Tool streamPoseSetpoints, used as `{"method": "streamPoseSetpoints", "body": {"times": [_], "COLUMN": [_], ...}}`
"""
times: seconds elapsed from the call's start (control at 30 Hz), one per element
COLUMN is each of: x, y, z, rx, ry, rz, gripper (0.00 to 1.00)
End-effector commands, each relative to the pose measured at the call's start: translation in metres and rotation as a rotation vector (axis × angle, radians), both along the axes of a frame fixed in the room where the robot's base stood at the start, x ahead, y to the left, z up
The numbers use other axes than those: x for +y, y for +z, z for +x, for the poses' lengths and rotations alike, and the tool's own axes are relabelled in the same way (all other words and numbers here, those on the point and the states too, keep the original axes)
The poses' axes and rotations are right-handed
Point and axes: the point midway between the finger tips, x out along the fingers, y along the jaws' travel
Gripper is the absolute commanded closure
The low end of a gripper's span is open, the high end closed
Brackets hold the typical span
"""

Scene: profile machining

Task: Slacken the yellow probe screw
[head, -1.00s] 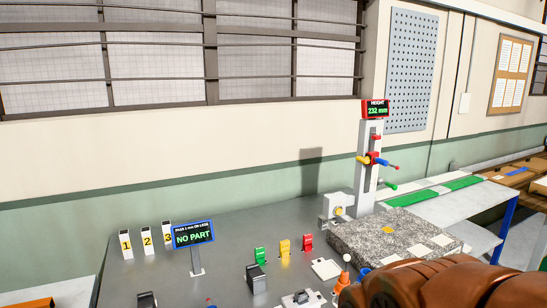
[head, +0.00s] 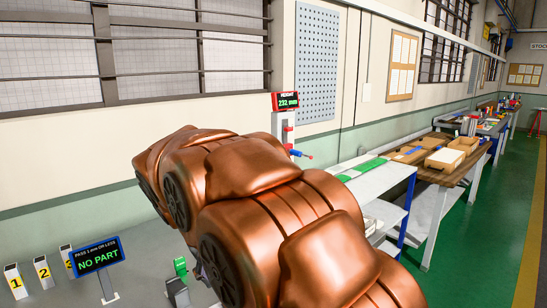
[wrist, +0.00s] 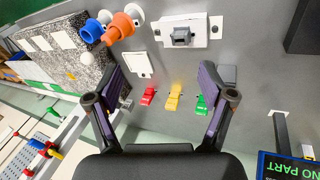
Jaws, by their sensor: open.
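The height gauge display (head: 286,101) reads 232 mm in the head view. My arm covers most of the gauge column there, leaving a red part and a blue piece with a red tip (head: 301,154). In the wrist view, the gauge's probe assembly lies at the lower left, with a small yellow part (wrist: 55,153), which looks like the yellow probe screw, beside red and blue parts. My gripper (wrist: 162,82) is open and empty. Its two fingers are spread above the bench, apart from the gauge.
Red (wrist: 148,95), yellow (wrist: 174,96) and green (wrist: 201,105) clips stand below the fingers. The sign (head: 97,256) reads NO PART.

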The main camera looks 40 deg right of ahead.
Motion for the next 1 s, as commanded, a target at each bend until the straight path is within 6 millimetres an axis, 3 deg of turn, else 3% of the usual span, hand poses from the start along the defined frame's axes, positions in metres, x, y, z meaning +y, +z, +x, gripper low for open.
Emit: {"method": "streamPoseSetpoints", "body": {"times": [0.03, 0.2, 0.5, 0.8, 1.0], "x": [-0.011, -0.049, -0.112, -0.166, -0.199], "y": [0.005, 0.029, 0.068, 0.099, 0.116], "z": [0.020, 0.080, 0.175, 0.251, 0.286], "rx": [-0.021, -0.104, -0.266, -0.441, -0.565], "ry": [-0.017, -0.075, -0.183, -0.296, -0.378], "rz": [-0.029, -0.135, -0.313, -0.476, -0.574], "gripper": [0.19, 0.19, 0.19, 0.19, 0.19]}}
